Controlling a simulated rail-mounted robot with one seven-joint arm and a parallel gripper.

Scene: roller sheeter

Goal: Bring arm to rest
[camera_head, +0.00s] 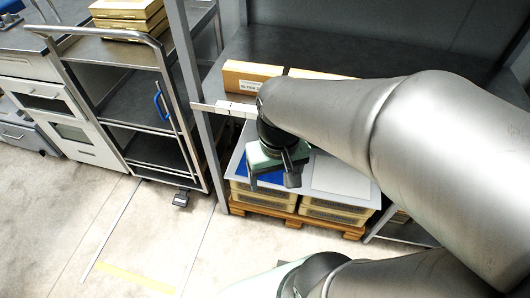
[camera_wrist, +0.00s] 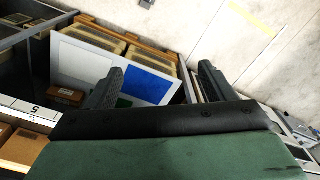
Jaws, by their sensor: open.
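My gripper (camera_head: 272,179) hangs in front of the shelf rack in the head view, at the end of my grey arm. In the wrist view its two dark fingers (camera_wrist: 161,70) stand wide apart, with nothing visible between them. Its green body fills the bottom of that view. Beyond the fingers lies a board with a blue panel (camera_wrist: 143,82) and a white panel (camera_wrist: 83,60). In the head view the gripper partly hides this blue panel (camera_head: 272,181); the white panel (camera_head: 342,176) shows to its right.
Yellowish crates (camera_head: 337,211) on a wooden pallet (camera_head: 290,216) stand under the board. Cardboard boxes (camera_head: 248,73) lie on the shelf behind my arm. The floor (camera_head: 160,225) at front left is clear.

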